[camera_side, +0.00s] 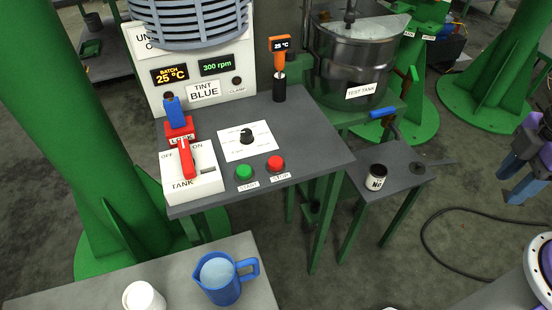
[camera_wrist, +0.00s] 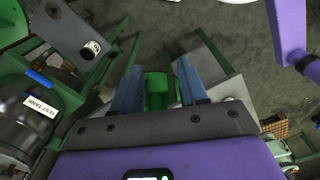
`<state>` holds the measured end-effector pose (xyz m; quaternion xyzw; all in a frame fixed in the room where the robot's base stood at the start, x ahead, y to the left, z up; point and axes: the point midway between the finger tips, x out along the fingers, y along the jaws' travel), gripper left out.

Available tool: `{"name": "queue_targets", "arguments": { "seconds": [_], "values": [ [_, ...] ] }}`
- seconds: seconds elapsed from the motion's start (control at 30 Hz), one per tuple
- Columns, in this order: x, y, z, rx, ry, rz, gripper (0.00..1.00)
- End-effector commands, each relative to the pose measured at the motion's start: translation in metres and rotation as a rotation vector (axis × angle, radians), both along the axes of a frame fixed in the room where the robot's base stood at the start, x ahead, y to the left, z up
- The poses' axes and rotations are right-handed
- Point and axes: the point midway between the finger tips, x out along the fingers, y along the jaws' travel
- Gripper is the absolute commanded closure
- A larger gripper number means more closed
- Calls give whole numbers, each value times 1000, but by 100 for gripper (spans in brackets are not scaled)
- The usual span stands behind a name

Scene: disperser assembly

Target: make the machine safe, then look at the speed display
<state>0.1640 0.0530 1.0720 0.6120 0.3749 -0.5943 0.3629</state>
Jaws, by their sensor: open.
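The speed display (camera_side: 216,65) is lit and reads 300 rpm in green on the panel. The red lever (camera_side: 185,158) stands upright on the white TANK switch box (camera_side: 193,186), between the OFF and ON marks; I cannot tell which it is set to. Behind it is a red lock (camera_side: 179,129) labelled LOCK, with a blue part (camera_side: 174,107) on top. A green START button (camera_side: 244,172) and red STOP button (camera_side: 276,163) sit at the bench front, near a black dial knob (camera_side: 246,136). My gripper (camera_wrist: 158,88) is open and empty, away from the bench at the side view's right edge.
An orange thermometer (camera_side: 280,55) reading 25 °C stands in a black holder. The steel test tank (camera_side: 355,60) is at the back right. A labelled jar (camera_side: 377,177) stands on a small side table (camera_side: 395,160). A blue jug (camera_side: 222,285) and white cup (camera_side: 143,297) are in front.

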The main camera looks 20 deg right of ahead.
Motion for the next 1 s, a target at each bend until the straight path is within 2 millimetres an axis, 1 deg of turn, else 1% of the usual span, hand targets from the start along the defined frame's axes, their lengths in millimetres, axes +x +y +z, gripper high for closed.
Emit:
{"name": "queue_targets", "arguments": {
  "seconds": [0.13,0.17,0.2,0.27,0.3,1.0],
  "values": [
    [0,0,0,0,0,0,57],
    [0,0,0,0,0,0,64],
    [0,0,0,0,0,0,77],
    [0,0,0,0,0,0,96],
    [0,0,0,0,0,0,100],
    [0,0,0,0,0,0,100]
  ]
}}
